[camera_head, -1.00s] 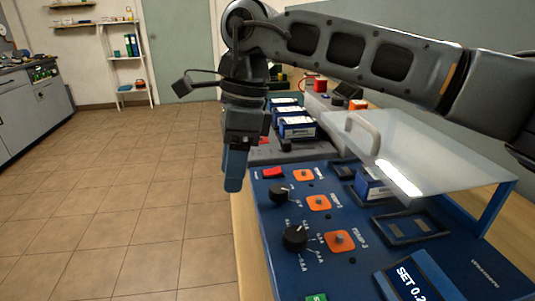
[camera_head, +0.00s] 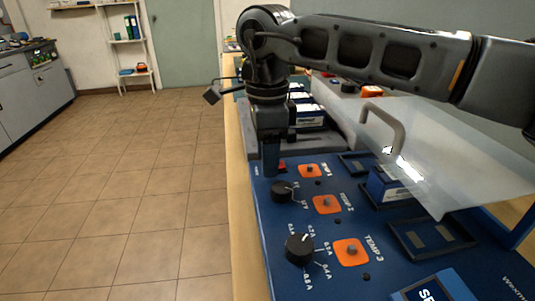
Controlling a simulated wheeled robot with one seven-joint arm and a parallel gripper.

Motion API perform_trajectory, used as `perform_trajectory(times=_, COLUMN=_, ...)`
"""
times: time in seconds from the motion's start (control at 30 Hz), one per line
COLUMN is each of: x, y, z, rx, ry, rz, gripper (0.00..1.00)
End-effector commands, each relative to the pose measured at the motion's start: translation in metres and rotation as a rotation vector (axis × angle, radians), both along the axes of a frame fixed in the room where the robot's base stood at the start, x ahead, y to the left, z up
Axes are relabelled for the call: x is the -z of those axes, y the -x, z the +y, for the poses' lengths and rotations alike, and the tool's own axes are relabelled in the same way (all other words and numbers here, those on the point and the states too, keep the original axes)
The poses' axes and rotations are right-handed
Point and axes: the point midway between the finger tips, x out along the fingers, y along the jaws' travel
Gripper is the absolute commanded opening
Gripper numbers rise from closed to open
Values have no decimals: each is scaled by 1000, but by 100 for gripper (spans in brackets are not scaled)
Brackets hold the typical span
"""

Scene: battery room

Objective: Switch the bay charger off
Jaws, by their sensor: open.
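A translucent lid (camera_head: 440,165) with a grey handle (camera_head: 392,128) is raised over the panel's right part. A blue battery (camera_head: 390,185) sits in a bay beneath it. A display (camera_head: 430,290) lies at the front. More batteries (camera_head: 308,112) stand behind. The tiled floor at left is clear.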

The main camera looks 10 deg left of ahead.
Motion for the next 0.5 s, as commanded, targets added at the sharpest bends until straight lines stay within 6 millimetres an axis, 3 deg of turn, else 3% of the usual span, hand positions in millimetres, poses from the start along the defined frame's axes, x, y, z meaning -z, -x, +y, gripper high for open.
perform_trajectory(times=0.27, x=2, y=0, z=0, rx=0, ry=-1, rz=0, gripper=51)
perform_trajectory(times=0.5, x=2, y=0, z=0, rx=0, ry=-1, rz=0, gripper=29)
